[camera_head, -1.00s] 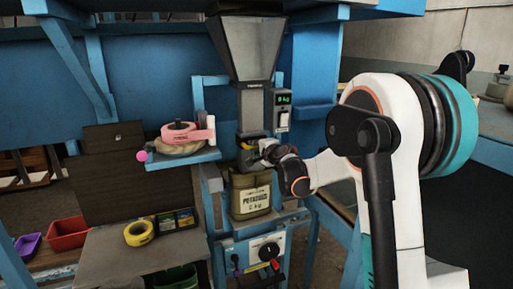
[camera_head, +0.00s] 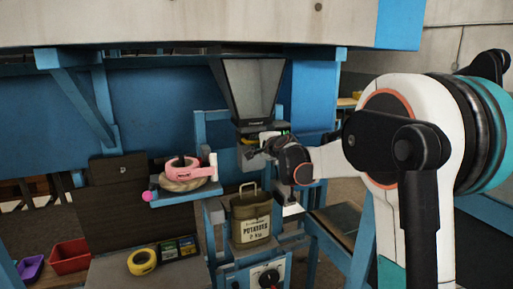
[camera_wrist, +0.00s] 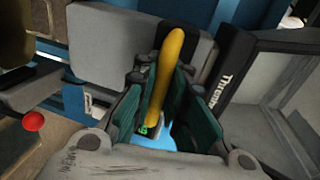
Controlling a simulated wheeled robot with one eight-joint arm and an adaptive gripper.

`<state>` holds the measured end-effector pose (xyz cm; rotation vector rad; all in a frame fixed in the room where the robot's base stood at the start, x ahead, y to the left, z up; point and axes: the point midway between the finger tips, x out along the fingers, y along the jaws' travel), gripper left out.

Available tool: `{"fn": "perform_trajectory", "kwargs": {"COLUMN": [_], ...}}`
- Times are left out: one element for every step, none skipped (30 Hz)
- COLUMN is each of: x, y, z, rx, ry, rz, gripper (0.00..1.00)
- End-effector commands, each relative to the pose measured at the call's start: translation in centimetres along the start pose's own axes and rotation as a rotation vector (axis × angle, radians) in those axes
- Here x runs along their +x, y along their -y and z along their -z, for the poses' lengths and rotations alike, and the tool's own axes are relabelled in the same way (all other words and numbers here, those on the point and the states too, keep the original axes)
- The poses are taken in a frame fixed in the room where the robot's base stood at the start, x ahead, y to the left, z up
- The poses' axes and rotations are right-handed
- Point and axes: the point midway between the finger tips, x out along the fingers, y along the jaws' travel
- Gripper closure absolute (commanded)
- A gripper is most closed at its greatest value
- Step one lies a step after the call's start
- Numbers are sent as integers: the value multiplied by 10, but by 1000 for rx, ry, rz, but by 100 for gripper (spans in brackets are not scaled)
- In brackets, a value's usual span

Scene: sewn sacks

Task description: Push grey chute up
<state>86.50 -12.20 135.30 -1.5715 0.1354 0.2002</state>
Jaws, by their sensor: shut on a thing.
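The grey chute (camera_head: 252,128) hangs under the funnel-shaped grey hopper (camera_head: 253,88), and only a short length of it shows in the head view. A yellow handle (camera_wrist: 167,70) stands out from the grey block in the wrist view. My gripper (camera_head: 268,145) is at the chute's lower end. In the wrist view its green-padded fingers (camera_wrist: 160,98) are shut around the yellow handle. A clear gap lies between chute and sack. My gripper hides part of the chute's right side.
A blue frame surrounds the hopper. On the left a small blue shelf (camera_head: 168,195) bears a pink tape dispenser (camera_head: 182,170). Yellow tape (camera_head: 141,262) and a red bin (camera_head: 69,257) are lower left. A control box (camera_head: 266,275) is below the sack.

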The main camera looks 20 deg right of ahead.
Motion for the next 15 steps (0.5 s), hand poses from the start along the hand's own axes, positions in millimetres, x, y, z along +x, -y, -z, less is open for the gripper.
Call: {"fn": "perform_trajectory", "kwargs": {"x": [-2, -2, -2, -2, -2, -2, -2, -2, -2, -2, -2, -2, -2, -2, -2], "y": [3, 4, 4, 4, 4, 4, 4, 4, 5, 5, 5, 5, 5, 5, 5], "z": [1, 1, 1, 1, 1, 1, 1, 1, 1, 1, 1, 1, 1, 1, 1], "rx": [0, 0, 0, 1, 1, 1, 1, 1, 1, 1, 1, 1, 1, 1, 1], "ry": [-1, -1, -1, -2, -2, -2, -2, -2, -2, -2, -3, -3, -3, -3, -2], "rz": [0, 0, 1, 1, 1, 1, 1, 1, 2, 2, 2, 2, 2, 2, 2], "gripper": [100, 100, 100, 100, 100, 100, 100, 100, 100, 100, 100, 100, 84, 77, 68]}}
